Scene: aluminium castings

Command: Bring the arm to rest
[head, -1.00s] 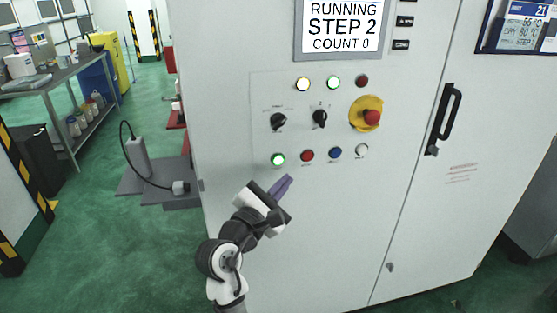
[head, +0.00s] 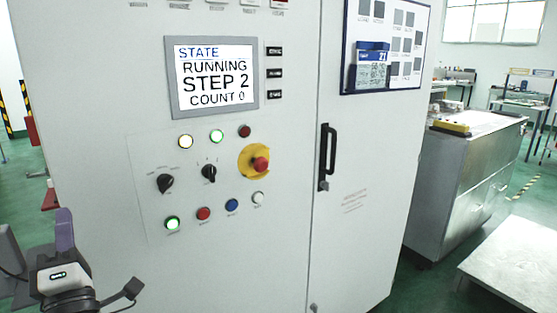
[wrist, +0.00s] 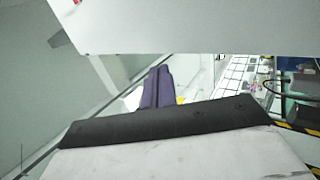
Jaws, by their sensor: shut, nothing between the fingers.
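My gripper (head: 64,232) is at the lower left of the head view, with its purple fingers pointing up. It stands apart from the buttons, to the left of the control panel. In the wrist view the purple fingers (wrist: 157,88) lie together, with nothing between them. Most of my arm is out of the head view, below its lower edge.
A tall grey control cabinet (head: 270,270) fills the middle. Its screen (head: 214,78) reads RUNNING, STEP 2, COUNT 0. A red emergency stop (head: 260,164) and a black door handle (head: 328,155) stick out. A metal cabinet (head: 455,195) and a pale low platform (head: 520,262) stand at right.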

